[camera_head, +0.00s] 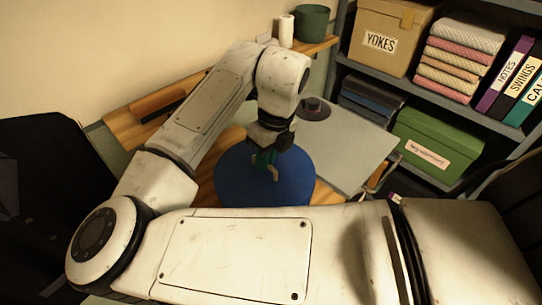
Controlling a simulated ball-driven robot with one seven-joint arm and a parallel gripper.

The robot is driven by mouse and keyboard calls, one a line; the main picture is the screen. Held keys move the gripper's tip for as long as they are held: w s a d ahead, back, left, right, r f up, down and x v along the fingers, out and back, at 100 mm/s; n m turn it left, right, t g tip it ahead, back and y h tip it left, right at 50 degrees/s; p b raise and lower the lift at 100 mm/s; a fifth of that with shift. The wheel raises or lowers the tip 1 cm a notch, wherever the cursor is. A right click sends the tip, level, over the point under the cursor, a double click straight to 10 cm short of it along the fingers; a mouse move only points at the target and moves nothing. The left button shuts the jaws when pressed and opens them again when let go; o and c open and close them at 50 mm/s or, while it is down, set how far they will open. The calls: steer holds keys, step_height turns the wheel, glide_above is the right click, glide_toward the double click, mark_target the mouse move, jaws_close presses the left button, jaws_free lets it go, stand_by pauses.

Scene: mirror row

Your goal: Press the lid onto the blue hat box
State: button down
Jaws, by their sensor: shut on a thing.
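A round blue top (240,188), seen from above, lies in the middle of the view, over the wooden table. It appears to be the lid of the blue hat box; the box wall below is hidden, so I cannot tell whether the lid sits flush. My gripper (266,163) points down at the top's middle and is shut on a small part there, seemingly the lid's handle. A small teal patch and a pale curved piece show at the fingertips. My forearm hides the near edge of the blue top.
A grey board (350,140) lies to the right, with a dark round object (314,108) on it. Shelves at right hold a YOKES box (385,38), folded cloths (460,58), binders and a green box (437,143). A green pot (312,22) stands behind. Dark clothing (45,190) is at left.

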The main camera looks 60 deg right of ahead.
mark_target(268, 171)
steer(key=shift+f+b, duration=2.15)
steer(key=shift+f, duration=0.8)
steer(key=shift+f, duration=0.55)
steer(key=c, duration=1.1)
jaws_free()
steer(key=o, duration=0.5)
steer(key=shift+c, duration=0.2)
steer(key=shift+r, duration=0.15)
